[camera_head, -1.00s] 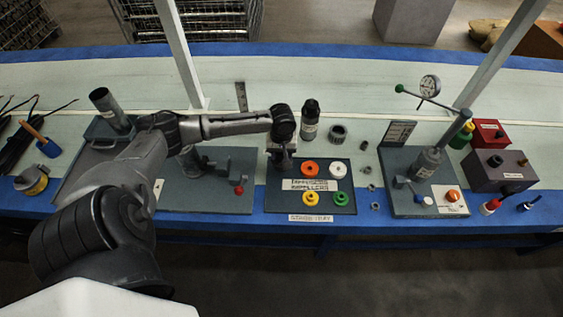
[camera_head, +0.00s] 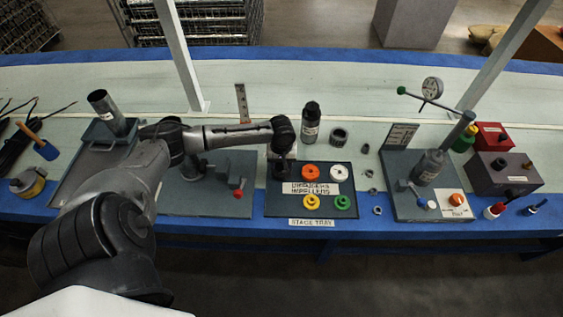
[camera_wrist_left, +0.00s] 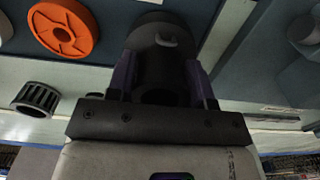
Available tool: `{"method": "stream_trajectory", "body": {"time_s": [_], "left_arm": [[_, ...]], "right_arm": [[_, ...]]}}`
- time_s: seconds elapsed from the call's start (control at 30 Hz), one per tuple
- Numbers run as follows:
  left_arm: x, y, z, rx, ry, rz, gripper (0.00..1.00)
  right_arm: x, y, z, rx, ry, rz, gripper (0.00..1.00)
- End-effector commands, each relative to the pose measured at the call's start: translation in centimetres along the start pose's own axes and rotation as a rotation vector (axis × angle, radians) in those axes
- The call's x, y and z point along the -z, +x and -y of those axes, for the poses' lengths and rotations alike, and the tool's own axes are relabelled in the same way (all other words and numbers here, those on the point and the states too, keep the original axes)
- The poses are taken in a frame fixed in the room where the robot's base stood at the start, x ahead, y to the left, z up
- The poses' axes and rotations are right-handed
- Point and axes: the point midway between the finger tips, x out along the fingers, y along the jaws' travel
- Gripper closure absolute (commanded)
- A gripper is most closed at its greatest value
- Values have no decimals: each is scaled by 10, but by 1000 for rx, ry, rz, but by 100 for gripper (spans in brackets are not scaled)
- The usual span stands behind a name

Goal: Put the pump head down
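My left gripper (camera_head: 281,158) points down over the back left corner of the dark stage tray (camera_head: 335,212). A dark cylindrical part, which looks like the pump head (camera_wrist_left: 160,45), sits between its two fingers in the left wrist view, with a finger close against each side. In the head view the dark part (camera_head: 281,172) shows below the wrist, left of the orange impeller (camera_head: 309,171). Whether its base touches the tray is hard to tell. My right gripper is not in view.
White (camera_head: 340,170), yellow (camera_head: 311,202) and green (camera_head: 341,202) rings lie on the tray. A black bottle (camera_head: 311,122) and a grey ring (camera_head: 338,136) stand behind it. A gauge stand (camera_head: 425,175) is to the right, a grey fixture plate (camera_head: 215,185) to the left.

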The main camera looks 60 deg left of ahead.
Motion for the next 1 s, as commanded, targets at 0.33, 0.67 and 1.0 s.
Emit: {"method": "stream_trajectory", "body": {"time_s": [0.33,0.67,1.0], "left_arm": [[0,0,0,1,0,0,31],[0,-23,0,0,1,-1,31],[0,-86,0,-1,0,-1,31]], "right_arm": [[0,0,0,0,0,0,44],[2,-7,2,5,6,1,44],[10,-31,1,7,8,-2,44]]}}
